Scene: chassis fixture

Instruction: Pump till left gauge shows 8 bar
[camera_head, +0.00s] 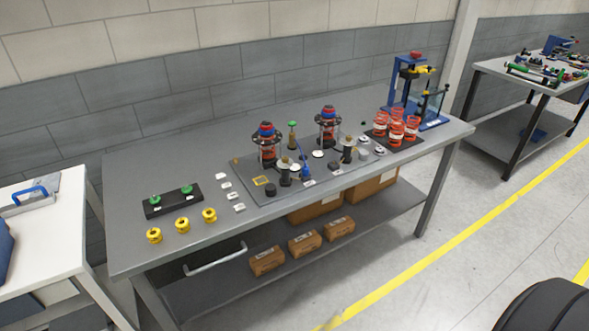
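A grey fixture plate (250,190) lies on the middle of the workbench. Two strut-like assemblies with blue and red tops stand on it, one on the left (266,145) and one on the right (328,125). Between them stands a green-topped upright part (292,136). A blue upright part (304,165) stands near the plate's front. Small white round faces, one of them near the middle (318,154), may be gauges; no needle or reading can be made out. Which part is the pump cannot be told. Neither gripper is in view.
On the grey workbench (130,250) are yellow spools (182,225), a black holder with green knobs (172,200), red coil springs (397,130) and a blue press (400,95). Boxes (305,243) sit on the lower shelf. Other tables stand left and right.

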